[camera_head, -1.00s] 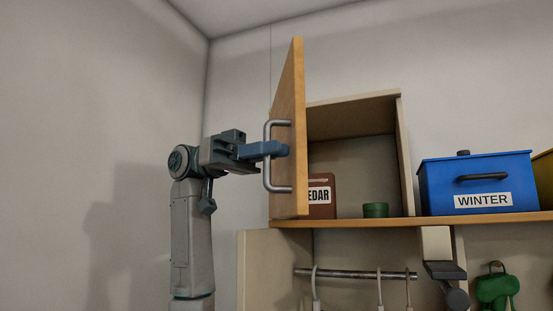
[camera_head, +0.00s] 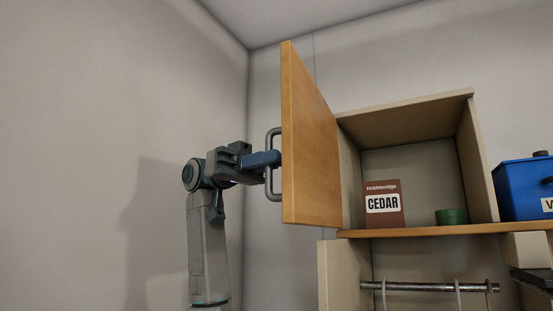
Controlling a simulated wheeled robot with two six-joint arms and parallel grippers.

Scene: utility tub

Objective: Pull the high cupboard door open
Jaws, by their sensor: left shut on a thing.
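The high cupboard door (camera_head: 312,145) is a wooden panel swung wide open on its left side, with its inner face showing. Its grey bar handle (camera_head: 270,193) is on the outer face, partly hidden behind the door's edge. My left gripper (camera_head: 272,159) comes from the left and is shut on the handle. Its fingertips are partly hidden by the door. The cupboard (camera_head: 405,110) is open to view, and inside stand a brown box labelled CEDAR (camera_head: 383,217) and a low green tin (camera_head: 451,216). My right gripper is not clearly in view.
A blue box (camera_head: 522,185) stands on the wooden shelf (camera_head: 430,230) right of the cupboard. Below the shelf is a metal rail (camera_head: 428,287) with hooks. A bare wall (camera_head: 110,80) is at the left, beside my left arm.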

